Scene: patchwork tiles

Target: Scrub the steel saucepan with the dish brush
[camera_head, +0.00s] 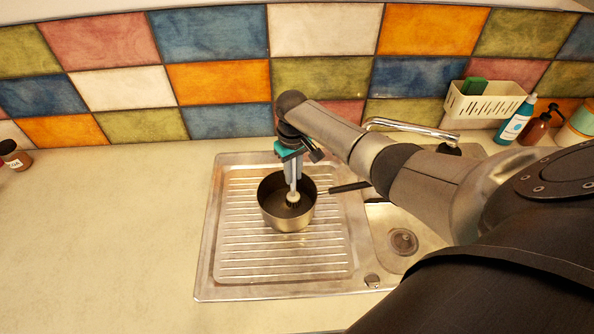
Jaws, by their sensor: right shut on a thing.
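The steel saucepan (289,223) stands upright on the ribbed drainboard of the sink unit, its dark handle (348,187) pointing right. My right gripper (291,160) is above the pan, pointing down, and is shut on the dish brush (293,190). The brush hangs upright with its pale round head inside the pan. I cannot tell whether the bristles touch the pan's floor. My left gripper is not in view.
The steel drainboard (230,260) has free room around the pan. The sink basin (402,240) and tap (410,127) are at the right, partly behind my right arm. A white caddy (485,103), a teal bottle (516,122) and a brown pump bottle (537,127) stand back right. The left counter is mostly clear.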

